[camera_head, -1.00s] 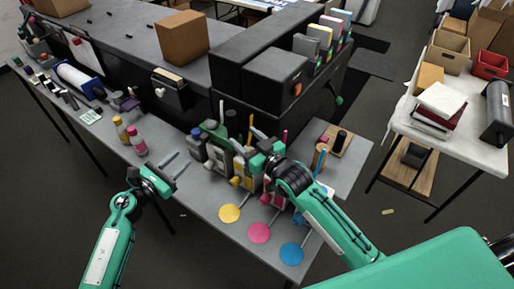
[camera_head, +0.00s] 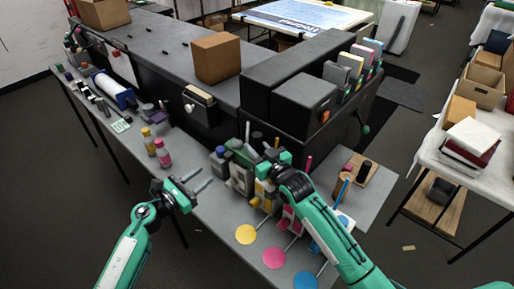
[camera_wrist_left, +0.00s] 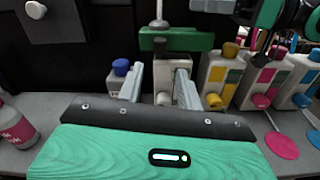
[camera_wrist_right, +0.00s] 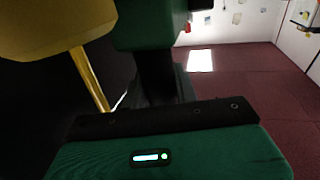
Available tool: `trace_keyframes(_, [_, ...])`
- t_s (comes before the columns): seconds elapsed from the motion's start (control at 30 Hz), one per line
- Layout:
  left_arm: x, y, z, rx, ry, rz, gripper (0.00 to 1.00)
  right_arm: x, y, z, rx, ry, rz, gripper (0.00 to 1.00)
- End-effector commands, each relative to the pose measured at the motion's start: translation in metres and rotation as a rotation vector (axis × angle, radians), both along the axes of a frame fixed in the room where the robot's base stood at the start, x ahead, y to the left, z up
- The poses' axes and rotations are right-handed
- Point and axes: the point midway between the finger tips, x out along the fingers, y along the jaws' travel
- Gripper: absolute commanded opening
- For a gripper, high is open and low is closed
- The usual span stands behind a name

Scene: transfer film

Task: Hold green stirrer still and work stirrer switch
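The green stirrer (camera_head: 240,152) stands upright on the grey table; its green head (camera_wrist_left: 178,42) spans the upper middle of the left wrist view. A small white bottle (camera_wrist_left: 170,70) stands below that head. My left gripper (camera_head: 197,181) is open and empty, in front and to the left of the stirrer, its fingers (camera_wrist_left: 158,86) pointing at its base. My right gripper (camera_head: 268,166) is just right of the stirrer's head, by the yellow stirrer. The right wrist view is dark, with a green block (camera_wrist_right: 150,25) close ahead; its fingertips and the switch cannot be made out.
A yellow stirrer head (camera_wrist_right: 50,28) and rod (camera_wrist_right: 88,78) are close on the left of the right wrist view. Yellow (camera_head: 246,234), pink (camera_head: 275,257) and blue discs lie in front. A dark cabinet (camera_head: 300,105) rises behind.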

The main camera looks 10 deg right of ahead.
Motion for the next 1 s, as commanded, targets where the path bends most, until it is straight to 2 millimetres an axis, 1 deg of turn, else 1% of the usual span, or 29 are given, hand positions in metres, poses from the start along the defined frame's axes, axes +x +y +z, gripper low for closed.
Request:
trace_keyframes(0.03, [0.0, 0.0, 0.0, 0.0, 0.0, 0.0, 0.36, 0.0, 0.0, 0.0, 0.0, 0.0, 0.0, 0.14])
trace_keyframes(0.1, [0.0, 0.0, 0.0, 0.0, 0.0, 0.0, 0.36, 0.0, 0.0, 0.0, 0.0, 0.0, 0.0, 0.0])
trace_keyframes(0.17, [0.0, 0.0, 0.0, -0.001, 0.001, 0.001, 0.25, 0.0, 0.0, 0.0, 0.0, 0.0, 0.0, 0.0])
trace_keyframes(0.2, [0.0, -0.002, 0.0, -0.007, 0.006, 0.003, 0.17, 0.0, 0.0, 0.0, 0.0, 0.0, 0.0, 0.0])
trace_keyframes(0.3, [-0.002, -0.009, -0.002, -0.046, 0.042, 0.025, 0.0, 0.0, 0.0, 0.0, 0.0, 0.0, 0.0, 0.0])
trace_keyframes(0.37, [-0.005, -0.016, -0.004, -0.094, 0.085, 0.05, 0.0, 0.0, 0.0, 0.0, 0.0, 0.0, 0.0, 0.0])
trace_keyframes(0.43, [-0.009, -0.029, -0.006, -0.174, 0.153, 0.092, 0.0, 0.0, 0.0, 0.0, 0.0, 0.0, 0.0, 0.0])
trace_keyframes(0.57, [-0.019, -0.053, -0.009, -0.377, 0.308, 0.192, 0.0, 0.0, 0.0, 0.0, 0.0, 0.001, 0.0, 0.0])
trace_keyframes(0.6, [-0.023, -0.061, -0.009, -0.447, 0.354, 0.223, 0.0, 0.0, 0.0, 0.0, 0.0, 0.001, 0.0, 0.0])
trace_keyframes(0.67, [-0.029, -0.071, -0.009, -0.553, 0.424, 0.27, 0.0, 0.0, 0.0, 0.0, 0.0, 0.001, 0.0, 0.0])
trace_keyframes(0.8, [-0.046, -0.092, -0.008, -0.819, 0.573, 0.37, 0.0, 0.0, 0.0, 0.0, 0.0, 0.001, 0.0, 0.0])
trace_keyframes(1.0, [-0.073, -0.112, -0.003, -1.198, 0.738, 0.487, 0.0, 0.0, 0.0, 0.0, 0.0, 0.001, 0.0, 0.0])
